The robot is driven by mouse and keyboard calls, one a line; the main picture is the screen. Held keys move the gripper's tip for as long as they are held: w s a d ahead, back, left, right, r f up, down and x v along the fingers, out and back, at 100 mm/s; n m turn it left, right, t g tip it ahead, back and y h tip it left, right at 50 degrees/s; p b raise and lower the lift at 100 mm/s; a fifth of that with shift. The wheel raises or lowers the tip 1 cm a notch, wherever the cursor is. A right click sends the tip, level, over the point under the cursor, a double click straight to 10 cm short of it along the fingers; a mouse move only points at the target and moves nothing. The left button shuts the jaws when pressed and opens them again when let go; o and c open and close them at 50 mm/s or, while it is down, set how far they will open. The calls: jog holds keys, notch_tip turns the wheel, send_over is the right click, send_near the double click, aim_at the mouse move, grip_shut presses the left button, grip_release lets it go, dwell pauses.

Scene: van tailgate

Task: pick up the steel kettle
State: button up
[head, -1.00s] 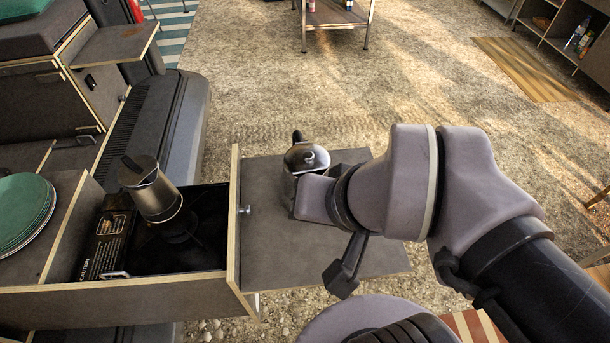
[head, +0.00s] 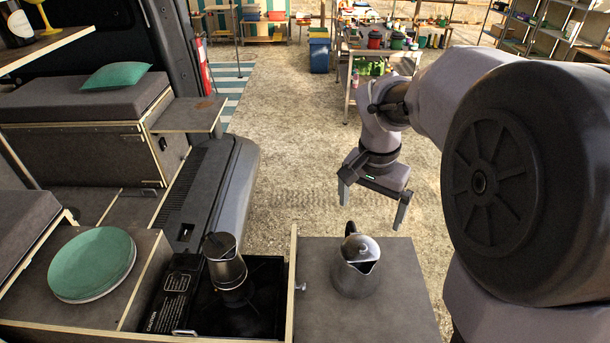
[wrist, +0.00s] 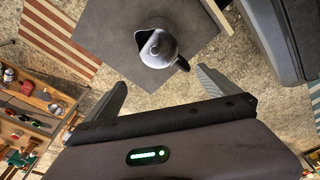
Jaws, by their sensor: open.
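The steel kettle (head: 356,268) stands upright on a grey pull-out board (head: 400,312), its lid and black handle toward the far side. My gripper (head: 372,212) is open and empty, beyond and above the kettle in the head view, with its two fingers spread and pointing down. In the wrist view the kettle (wrist: 157,46) shows ahead of the gap between the fingers (wrist: 160,93), apart from them. Nothing touches the kettle except the board under it.
Left of the board is an open drawer with a black stove and a moka pot (head: 225,263) on it. Green plates (head: 91,262) lie further left. The van's dark bumper (head: 215,190) is beyond the drawer. Gravelly ground behind the board is clear up to a shelf table (head: 372,52).

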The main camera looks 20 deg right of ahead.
aim_at(364, 243)
jog(key=f+b, duration=0.1)
jog(key=f, duration=0.2)
jog(key=f+b, duration=0.1)
jog(key=f, duration=0.2)
jog(key=d+f+b, duration=0.1)
jog(key=f, duration=0.3)
jog(key=shift+w, duration=0.35)
jog(key=f+b, duration=0.1)
jog(key=f, duration=0.2)
jog(key=f+b, duration=0.1)
jog(key=f, duration=0.2)
jog(key=shift+w+d, duration=0.1)
jog(key=shift+w, duration=0.1)
jog(key=shift+r, duration=0.1)
jog(key=c, duration=1.7)
jog(key=shift+c, duration=0.2)
